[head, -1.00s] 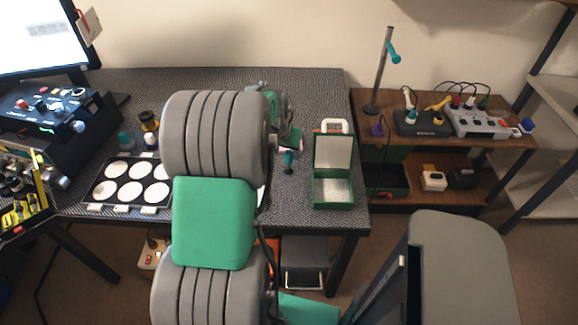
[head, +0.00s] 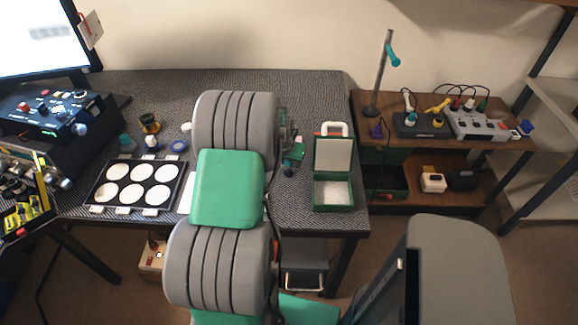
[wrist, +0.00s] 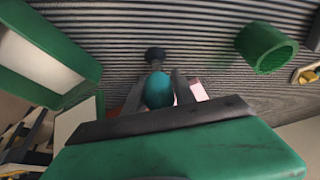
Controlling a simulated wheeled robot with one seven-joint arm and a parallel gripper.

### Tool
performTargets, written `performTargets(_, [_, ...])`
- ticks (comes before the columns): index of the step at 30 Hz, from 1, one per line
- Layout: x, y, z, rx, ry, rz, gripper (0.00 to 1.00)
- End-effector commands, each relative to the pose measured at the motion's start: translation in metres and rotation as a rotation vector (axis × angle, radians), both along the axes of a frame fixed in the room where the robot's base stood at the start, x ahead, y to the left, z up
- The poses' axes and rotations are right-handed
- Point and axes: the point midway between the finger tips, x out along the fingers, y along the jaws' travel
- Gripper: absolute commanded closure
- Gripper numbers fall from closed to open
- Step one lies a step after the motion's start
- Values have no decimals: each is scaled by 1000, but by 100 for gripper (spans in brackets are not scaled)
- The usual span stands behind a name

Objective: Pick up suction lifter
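The suction lifter shows in the wrist view as a teal bulb (wrist: 159,90) with a black cup end on the grey striped mat. In the head view the lifter (head: 289,169) is small, beside the arm and left of the green case. My gripper (wrist: 155,92) has one dark finger on each side of the bulb in the wrist view. The fingers look apart, the right one very near the bulb. I see no clear grip on it. In the head view my gripper is mostly hidden behind my arm.
An open green case (head: 333,193) with white lining stands right of the lifter; its edge shows upper left in the wrist view. A tray of white discs (head: 134,184) lies left of my arm.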

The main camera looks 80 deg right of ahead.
Motion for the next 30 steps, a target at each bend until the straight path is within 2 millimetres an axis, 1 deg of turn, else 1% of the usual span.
performTargets(1, [0,0,0,0,0,0,73])
performTargets(11, [0,0,0,0,0,0,100])
performTargets(20, [0,0,1,-1,0,0,100])
performTargets(23, [0,-1,4,-2,-1,0,100])
performTargets(26, [0,-1,13,-3,-1,0,100])
performTargets(29, [0,-1,30,-5,-1,-1,100])
performTargets(30, [3,4,39,-5,-1,2,100])
